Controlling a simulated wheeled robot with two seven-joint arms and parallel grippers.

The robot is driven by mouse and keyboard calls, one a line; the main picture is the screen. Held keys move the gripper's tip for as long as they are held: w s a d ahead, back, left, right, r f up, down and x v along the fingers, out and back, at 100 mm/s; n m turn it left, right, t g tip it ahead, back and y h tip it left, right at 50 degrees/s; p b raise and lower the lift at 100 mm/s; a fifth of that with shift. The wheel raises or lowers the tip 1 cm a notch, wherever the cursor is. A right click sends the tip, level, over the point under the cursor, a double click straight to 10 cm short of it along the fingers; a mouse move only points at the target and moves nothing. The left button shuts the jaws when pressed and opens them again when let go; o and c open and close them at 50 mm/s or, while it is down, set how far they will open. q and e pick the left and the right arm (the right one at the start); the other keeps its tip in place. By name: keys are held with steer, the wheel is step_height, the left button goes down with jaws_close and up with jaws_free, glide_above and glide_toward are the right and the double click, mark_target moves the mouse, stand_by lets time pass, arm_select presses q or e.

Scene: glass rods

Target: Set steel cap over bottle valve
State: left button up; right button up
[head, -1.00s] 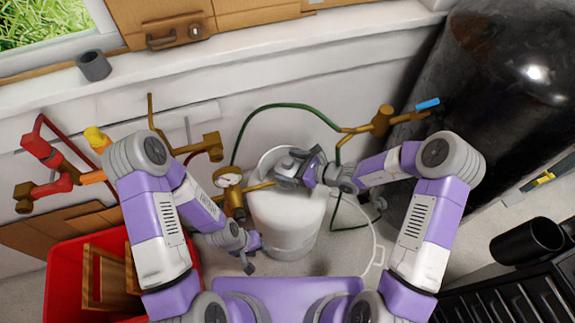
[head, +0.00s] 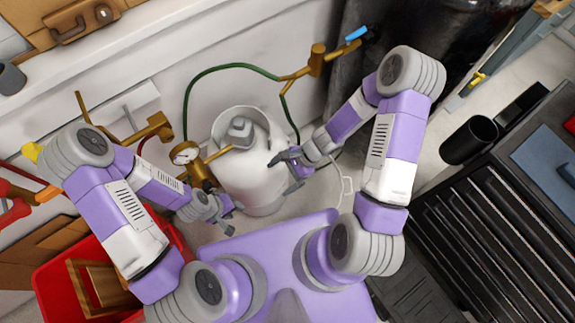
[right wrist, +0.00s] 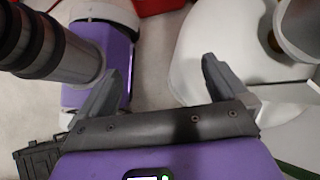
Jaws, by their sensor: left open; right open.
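The white bottle (head: 255,180) stands upright on the floor by the wall; it also shows in the right wrist view (right wrist: 200,62). The grey steel cap (head: 240,130) sits at the bottle's top, inside the white collar. It shows partly in the right wrist view (right wrist: 302,28). The valve under the cap is mostly hidden, and I cannot tell how fully the cap is seated. My right gripper (head: 280,174) is open and empty beside the bottle's right side, apart from the cap. My left gripper (head: 227,214) is open at the bottle's lower left.
A brass pressure gauge (head: 185,153) and brass fittings stand left of the bottle. A green hose (head: 215,68) arches behind it. A red crate (head: 50,283) is at lower left. A black tool chest (head: 490,240) and black cup (head: 468,140) are at right.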

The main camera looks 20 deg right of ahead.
steer(key=s+d+f+n+t+h, duration=0.1)
steer(key=s+f+n+h, duration=0.3)
steer(key=n, duration=0.8)
steer(key=shift+s+f+n, duration=0.3)
steer(key=shift+s+f, duration=0.1)
steer(key=shift+f, duration=0.45)
steer(key=shift+d, duration=0.1)
